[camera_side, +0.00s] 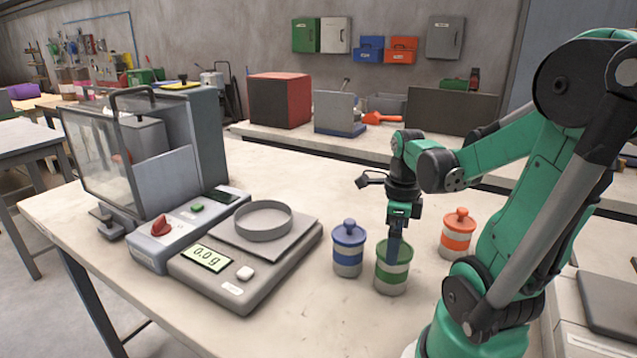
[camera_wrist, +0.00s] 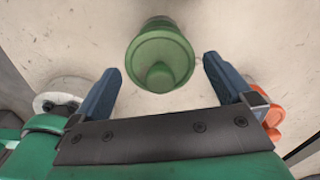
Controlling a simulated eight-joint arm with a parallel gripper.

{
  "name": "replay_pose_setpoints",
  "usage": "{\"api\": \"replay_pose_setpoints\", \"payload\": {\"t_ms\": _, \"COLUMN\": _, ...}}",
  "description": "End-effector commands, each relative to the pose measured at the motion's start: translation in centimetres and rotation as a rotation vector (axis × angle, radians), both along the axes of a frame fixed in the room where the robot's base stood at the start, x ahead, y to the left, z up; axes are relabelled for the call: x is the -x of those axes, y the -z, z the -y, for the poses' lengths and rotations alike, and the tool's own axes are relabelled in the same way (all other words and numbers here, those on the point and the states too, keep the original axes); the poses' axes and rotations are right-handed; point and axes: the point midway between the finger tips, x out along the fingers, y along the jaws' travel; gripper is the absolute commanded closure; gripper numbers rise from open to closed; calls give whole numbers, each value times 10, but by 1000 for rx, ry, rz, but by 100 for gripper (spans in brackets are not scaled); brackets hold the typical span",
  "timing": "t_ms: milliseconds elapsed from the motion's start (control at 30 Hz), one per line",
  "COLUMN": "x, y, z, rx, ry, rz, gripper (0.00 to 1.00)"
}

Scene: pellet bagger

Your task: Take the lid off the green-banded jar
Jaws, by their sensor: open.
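The green-banded jar (camera_side: 391,277) stands upright on the bench. In the wrist view its green lid (camera_wrist: 160,48) with a round knob is on top, seen from above. My gripper (camera_side: 394,256) points down at the jar, with a finger overlapping the jar's upper part in the side view. In the wrist view my gripper (camera_wrist: 161,65) is open, with one blue finger on each side of the lid and gaps between. The fingers hide part of the lid in the side view. I cannot tell the exact fingertip height against the lid.
A blue-banded jar (camera_side: 348,261) stands close on the left and an orange-banded jar (camera_side: 456,240) to the right, both lidded. A scale (camera_side: 240,285) with a ring (camera_side: 264,221) reading 0.0 g is further left. The bench front (camera_side: 330,325) is clear.

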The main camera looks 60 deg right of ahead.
Motion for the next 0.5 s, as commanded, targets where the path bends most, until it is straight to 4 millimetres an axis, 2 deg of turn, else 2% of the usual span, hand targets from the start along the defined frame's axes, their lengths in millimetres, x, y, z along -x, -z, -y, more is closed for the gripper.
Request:
{"api": "replay_pose_setpoints", "payload": {"t_ms": 267, "x": 0, "y": 2, "z": 0, "rx": 0, "ry": -1, "rz": 0, "gripper": 0}}
{"api": "replay_pose_setpoints", "payload": {"t_ms": 300, "x": 0, "y": 2, "z": 0, "rx": 0, "ry": -1, "rz": 0, "gripper": 3}}
{"api": "replay_pose_setpoints", "payload": {"t_ms": 500, "x": 0, "y": 2, "z": 0, "rx": 0, "ry": -1, "rz": 0, "gripper": 60}}
